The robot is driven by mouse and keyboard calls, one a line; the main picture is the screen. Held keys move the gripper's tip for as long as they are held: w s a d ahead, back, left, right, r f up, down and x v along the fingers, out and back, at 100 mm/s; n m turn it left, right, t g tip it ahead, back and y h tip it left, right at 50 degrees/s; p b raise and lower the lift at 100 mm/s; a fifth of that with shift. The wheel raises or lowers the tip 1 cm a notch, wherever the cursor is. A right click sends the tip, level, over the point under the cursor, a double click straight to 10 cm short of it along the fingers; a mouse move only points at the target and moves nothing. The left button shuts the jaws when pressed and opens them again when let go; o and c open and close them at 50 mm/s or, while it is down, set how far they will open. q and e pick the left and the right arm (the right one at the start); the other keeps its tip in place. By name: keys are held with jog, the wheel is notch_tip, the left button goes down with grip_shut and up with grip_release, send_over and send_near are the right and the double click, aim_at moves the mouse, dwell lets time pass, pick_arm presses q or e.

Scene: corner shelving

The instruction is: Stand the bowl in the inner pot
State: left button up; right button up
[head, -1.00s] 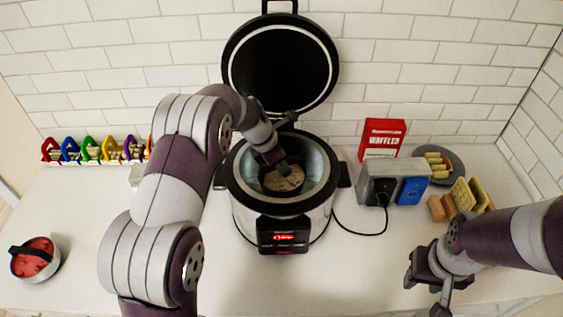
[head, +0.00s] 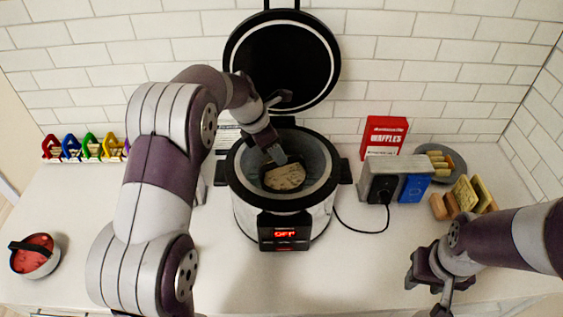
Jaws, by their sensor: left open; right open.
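The cooker (head: 284,226) stands open in the middle of the counter, its black lid (head: 282,60) raised behind it. The grey inner pot (head: 318,165) sits in the cooker. The dark bowl, with a tan, speckled round content (head: 285,177), is inside the inner pot and looks about upright; its underside is hidden. My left gripper (head: 278,156) is open, reaching over the pot's rear left part, with a fingertip close to the bowl's far edge. I cannot tell whether it touches. My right gripper (head: 422,286) is open and empty over the counter's front right.
A toaster (head: 378,180) with a cord, a red waffle box (head: 384,137), a plate of food (head: 450,158) and waffles (head: 465,194) stand at right. A red-filled pot (head: 34,256) is at far left, below coloured racks (head: 90,147).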

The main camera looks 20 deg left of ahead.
pick_arm(q)
jog(key=v, duration=0.6)
jog(key=s+f+m+y, duration=0.1)
jog(key=s+f+m, duration=0.3)
jog(key=s+m, duration=0.7)
jog(key=s+d+f+m+g+y, duration=0.1)
jog(key=s+f+m+y, duration=0.1)
jog(key=s+m, duration=1)
jog(key=f+m, duration=0.1)
jog(key=m, duration=0.2)
jog(key=shift+s+d+f+y, duration=0.2)
jog(key=shift+f+y, duration=0.1)
jog(key=shift+f, duration=0.05)
jog(key=shift+s, duration=0.15)
